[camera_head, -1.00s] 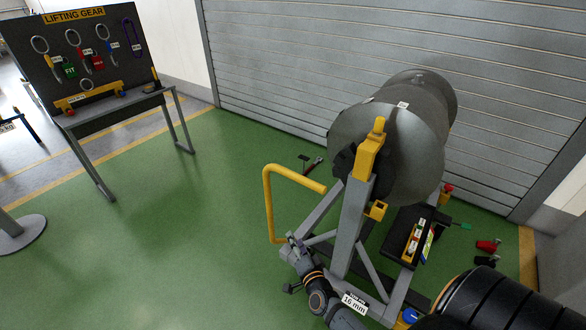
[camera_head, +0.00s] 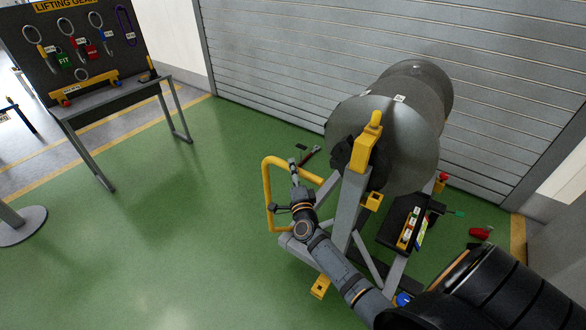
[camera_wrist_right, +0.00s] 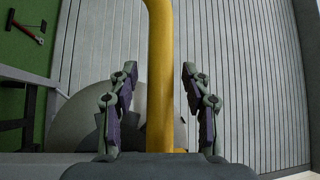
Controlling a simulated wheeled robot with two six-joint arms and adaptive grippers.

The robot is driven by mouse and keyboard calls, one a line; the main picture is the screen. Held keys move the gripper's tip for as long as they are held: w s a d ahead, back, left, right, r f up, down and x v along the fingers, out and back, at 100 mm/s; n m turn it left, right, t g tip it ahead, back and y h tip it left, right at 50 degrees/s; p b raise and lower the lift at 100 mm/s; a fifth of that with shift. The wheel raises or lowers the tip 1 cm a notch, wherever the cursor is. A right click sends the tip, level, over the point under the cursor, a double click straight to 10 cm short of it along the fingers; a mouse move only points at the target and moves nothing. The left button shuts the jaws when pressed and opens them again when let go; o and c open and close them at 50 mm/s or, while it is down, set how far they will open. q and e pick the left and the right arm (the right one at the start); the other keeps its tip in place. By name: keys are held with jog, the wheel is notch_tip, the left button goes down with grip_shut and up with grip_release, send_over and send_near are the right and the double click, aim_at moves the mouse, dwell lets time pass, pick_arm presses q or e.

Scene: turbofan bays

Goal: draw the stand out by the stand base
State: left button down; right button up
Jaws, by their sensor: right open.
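The stand (camera_head: 352,215) is a grey frame with a yellow clamp on its upright, holding a large grey cylindrical engine part (camera_head: 392,125). Its base (camera_head: 300,249) is made of grey beams near the floor, partly hidden behind my right arm. A yellow bent handle (camera_head: 267,195) rises at its left side. My right gripper (camera_head: 294,172) is at the handle's upper part. In the right wrist view the yellow bar (camera_wrist_right: 160,60) runs between the open fingers (camera_wrist_right: 160,100), with a gap on both sides. My left gripper is not in view.
A lifting gear board and table (camera_head: 110,95) stand at the left. A grey shutter (camera_head: 290,60) closes the back. A black tray (camera_head: 400,222) sits on the stand's right side.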

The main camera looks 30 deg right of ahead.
jog(key=shift+w+d+r, duration=0.1)
jog(key=shift+w+d, duration=0.05)
jog(key=shift+w, duration=0.2)
grip_shut()
